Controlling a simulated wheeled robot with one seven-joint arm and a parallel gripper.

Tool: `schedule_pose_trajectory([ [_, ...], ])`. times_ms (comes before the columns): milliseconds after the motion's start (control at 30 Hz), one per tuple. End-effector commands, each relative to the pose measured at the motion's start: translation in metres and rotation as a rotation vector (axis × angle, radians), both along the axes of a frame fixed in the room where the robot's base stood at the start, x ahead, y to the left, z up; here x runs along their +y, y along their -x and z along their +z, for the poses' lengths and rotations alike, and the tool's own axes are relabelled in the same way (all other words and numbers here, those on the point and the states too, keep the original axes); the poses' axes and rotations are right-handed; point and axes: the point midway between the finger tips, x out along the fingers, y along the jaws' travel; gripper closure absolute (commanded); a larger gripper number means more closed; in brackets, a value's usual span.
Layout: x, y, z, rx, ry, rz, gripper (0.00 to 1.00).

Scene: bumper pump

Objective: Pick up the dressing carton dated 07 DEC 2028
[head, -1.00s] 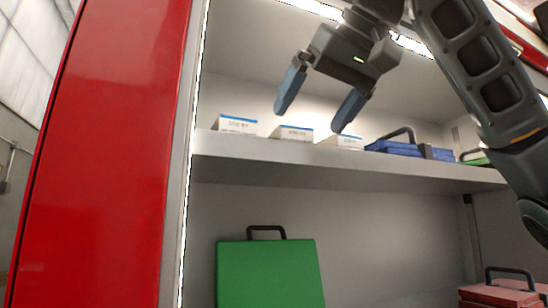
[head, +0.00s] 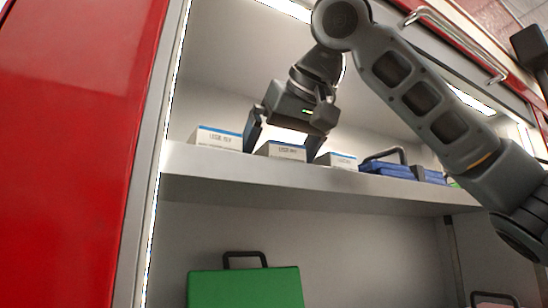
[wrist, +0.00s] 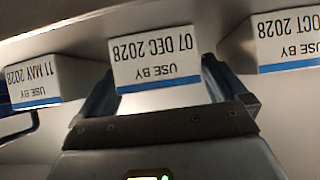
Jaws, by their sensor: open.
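The dressing carton dated 07 DEC 2028 (wrist: 156,62) is a white box with a blue edge band. Its print is upside down in the wrist view. It is the middle carton (head: 284,152) on the shelf in the head view. My gripper (head: 281,148) is open, with one finger on each side of this carton. In the wrist view the fingers (wrist: 158,72) flank it, and the carton appears between them; I cannot tell whether either finger touches it.
A carton dated 11 MAY 2028 (wrist: 36,82) and one reading OCT 2028 (wrist: 286,40) stand on either side, close to the fingers. Blue cases (head: 388,170) lie further right on the shelf (head: 300,181). A green case (head: 245,288) stands below.

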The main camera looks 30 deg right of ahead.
Motion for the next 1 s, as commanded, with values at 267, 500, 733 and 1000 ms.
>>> schedule_pose_trajectory([
  [267,0.0001,-0.0103,-0.0081,0.000,0.001,0.001,0.01],
  [500,0.0002,-0.0101,-0.0080,0.000,0.001,0.001,0.13],
  [733,0.0002,-0.0099,-0.0078,0.000,0.000,0.001,0.35],
  [1000,0.0002,-0.0099,-0.0079,0.000,0.000,0.001,0.61],
])
